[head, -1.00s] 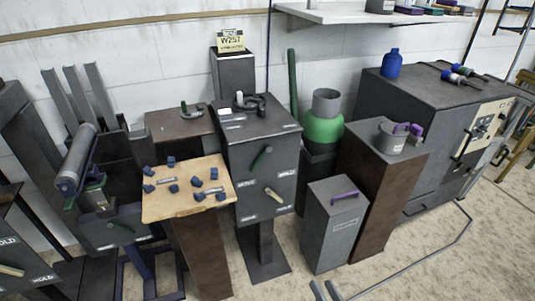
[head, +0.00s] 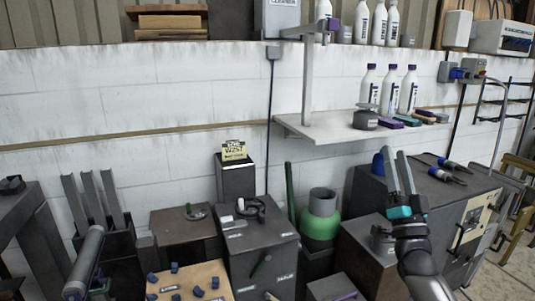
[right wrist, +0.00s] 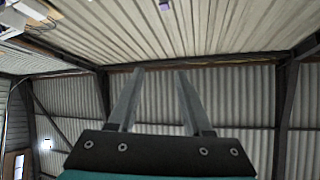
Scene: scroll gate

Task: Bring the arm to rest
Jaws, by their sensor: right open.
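My right gripper (head: 398,172) is raised at the right of the head view, in front of the dark cabinet and below the wall shelf. Its two long grey fingers point up and stand apart, with nothing between them. In the right wrist view the open fingers (right wrist: 156,100) point toward the corrugated wall and roof, with a clear gap between them. My left gripper is not in the head view.
A shelf (head: 330,133) with white bottles (head: 388,92) is behind the right gripper. The dark cabinet (head: 455,200) bears screwdriver-like tools (head: 446,176). A green cylinder (head: 320,222) and several pedestals stand to the left. A wooden board (head: 205,272) holds small blue pieces.

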